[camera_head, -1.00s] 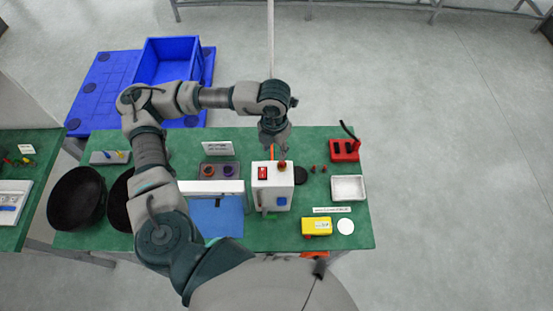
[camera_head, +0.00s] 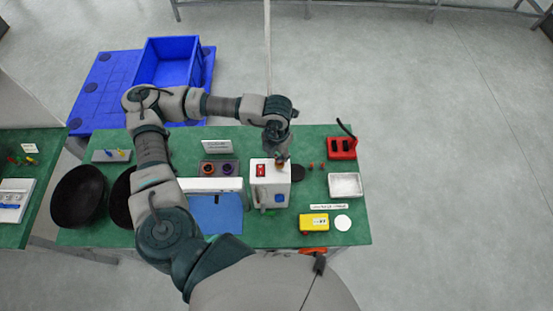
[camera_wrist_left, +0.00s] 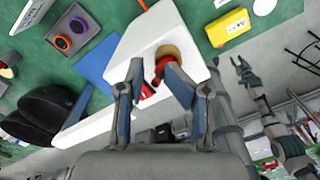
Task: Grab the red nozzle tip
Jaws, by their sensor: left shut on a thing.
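The white box-shaped unit (camera_head: 257,196) stands on the green table, with a red switch (camera_head: 261,170) on top. My left gripper (camera_head: 281,161) points down at the far right part of its top. In the left wrist view my left gripper (camera_wrist_left: 154,71) is shut on the red nozzle tip (camera_wrist_left: 162,66), which sits beside a round brass-coloured part (camera_wrist_left: 168,50) on the white unit. The fingers partly hide the tip, and I cannot tell whether it is still seated. An arm with a claw-like end (camera_wrist_left: 243,70), likely my right, shows at the right of that view.
To the right are a black disc (camera_head: 298,172), small red pieces (camera_head: 310,166), a red holder (camera_head: 342,149), a white tray (camera_head: 345,185) and a yellow box (camera_head: 313,223). To the left are a blue mat (camera_head: 215,212), a holder with two rings (camera_head: 218,168) and black bowls (camera_head: 78,197).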

